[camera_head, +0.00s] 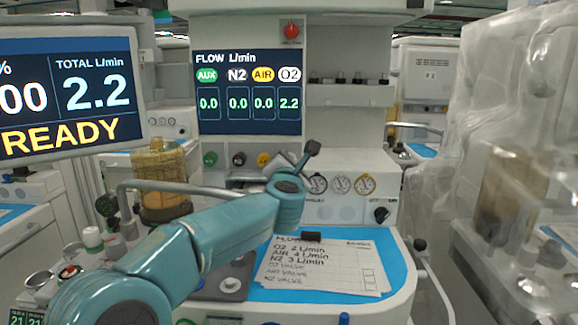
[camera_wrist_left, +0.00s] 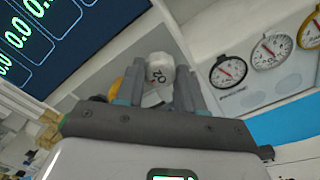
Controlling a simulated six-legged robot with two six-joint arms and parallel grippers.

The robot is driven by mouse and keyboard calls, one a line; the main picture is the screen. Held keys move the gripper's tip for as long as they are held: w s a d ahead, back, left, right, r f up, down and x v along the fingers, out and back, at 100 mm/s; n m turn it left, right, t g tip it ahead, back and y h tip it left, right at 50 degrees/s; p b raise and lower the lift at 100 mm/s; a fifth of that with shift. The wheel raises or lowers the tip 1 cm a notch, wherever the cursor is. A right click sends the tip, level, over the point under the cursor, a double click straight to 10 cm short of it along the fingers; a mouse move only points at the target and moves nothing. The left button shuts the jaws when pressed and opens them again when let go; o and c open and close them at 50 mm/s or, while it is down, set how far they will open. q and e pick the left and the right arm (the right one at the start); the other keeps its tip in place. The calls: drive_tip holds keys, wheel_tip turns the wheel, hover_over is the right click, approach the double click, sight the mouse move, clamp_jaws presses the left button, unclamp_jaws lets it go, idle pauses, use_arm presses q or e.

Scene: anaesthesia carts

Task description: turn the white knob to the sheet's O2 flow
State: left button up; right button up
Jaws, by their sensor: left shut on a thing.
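The white knob (camera_wrist_left: 160,68), marked O2, sits on the cart's front panel between the two fingers of my left gripper (camera_wrist_left: 160,92), which is shut on it. In the head view my teal left arm covers most of that knob and the fingers. The flow display (camera_head: 249,92) reads AUX 0.0, N2 0.0, AIR 0.0 and O2 2.2. The sheet (camera_head: 325,277) lies on the blue mat and lists O2 2 L/min, AIR 4 L/min and N2 3 L/min. My right gripper is not in view.
Green (camera_head: 210,158), black (camera_head: 238,159) and yellow (camera_head: 263,159) knobs stand in a row left of my wrist. Round gauges (camera_head: 340,185) are to the right. A grey rail (camera_head: 165,186) runs near my forearm. A monitor (camera_head: 70,93) shows TOTAL 2.2 and READY.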

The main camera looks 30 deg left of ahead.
use_arm(q)
drive_tip(key=o, duration=1)
drive_tip(key=shift+o, duration=0.2)
drive_tip(key=v, duration=1.6)
drive_tip(key=shift+s+b, duration=0.2)
drive_tip(key=shift+b, duration=0.25)
drive_tip(key=shift+f, duration=0.1)
